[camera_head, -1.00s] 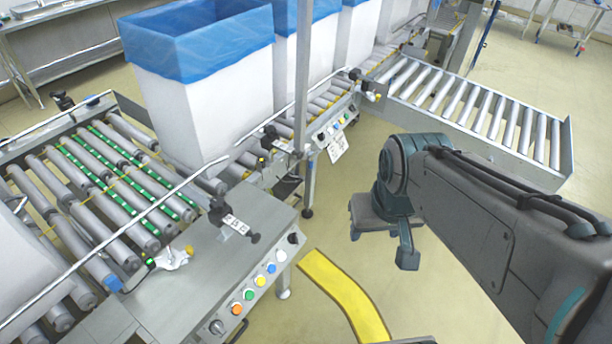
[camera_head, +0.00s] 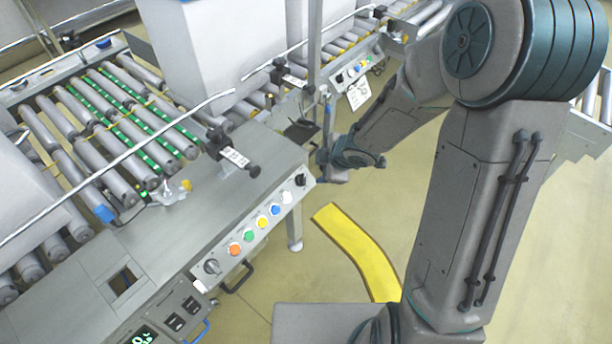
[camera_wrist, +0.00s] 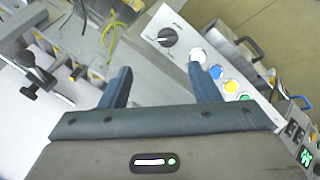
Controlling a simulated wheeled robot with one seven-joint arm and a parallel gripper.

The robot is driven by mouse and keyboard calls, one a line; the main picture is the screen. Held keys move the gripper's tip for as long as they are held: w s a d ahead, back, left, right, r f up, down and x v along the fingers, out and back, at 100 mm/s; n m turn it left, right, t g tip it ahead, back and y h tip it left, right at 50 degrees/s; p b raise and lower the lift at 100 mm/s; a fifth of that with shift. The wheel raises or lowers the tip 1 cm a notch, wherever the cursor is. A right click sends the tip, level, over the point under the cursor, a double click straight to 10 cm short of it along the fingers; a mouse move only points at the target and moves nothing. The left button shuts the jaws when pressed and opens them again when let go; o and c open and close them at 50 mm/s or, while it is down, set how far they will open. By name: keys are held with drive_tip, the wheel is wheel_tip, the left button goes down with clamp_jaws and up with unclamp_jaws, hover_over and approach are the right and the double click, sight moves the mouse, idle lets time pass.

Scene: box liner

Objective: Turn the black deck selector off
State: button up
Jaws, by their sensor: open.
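The black deck selector (camera_head: 300,180) is a round knob at the right end of the sloped button panel on the grey control desk. In the wrist view the same black selector (camera_wrist: 167,38) sits beyond my fingers, beside the white button, with a light mark on its face. My gripper (camera_head: 319,169) is just right of the selector in the head view, apart from it as far as I can tell. In the wrist view my gripper (camera_wrist: 160,70) is open and empty, its two fingers spread either side below the selector.
The white button (camera_head: 287,198), blue button (camera_head: 274,209), yellow button (camera_head: 262,222), green button (camera_head: 249,236) and orange button (camera_head: 235,249) line the panel. A grey-black knob (camera_head: 212,267) is at its left end. A roller conveyor (camera_head: 110,120) lies behind. Yellow floor tape (camera_head: 355,250) crosses free floor.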

sight(304, 178)
drive_tip(key=shift+y, duration=0.3)
drive_tip(key=b+x, duration=0.2)
drive_tip(key=x, duration=0.2)
drive_tip(key=b+x, duration=0.3)
drive_tip(key=x, duration=0.1)
drive_tip(key=s+b+x, duration=0.1)
drive_tip(key=b+x, duration=0.2)
drive_tip(key=x, duration=0.2)
drive_tip(key=shift+f, duration=0.35)
drive_tip(key=shift+d, duration=0.1)
drive_tip(key=shift+r, duration=0.1)
drive_tip(key=c, duration=1)
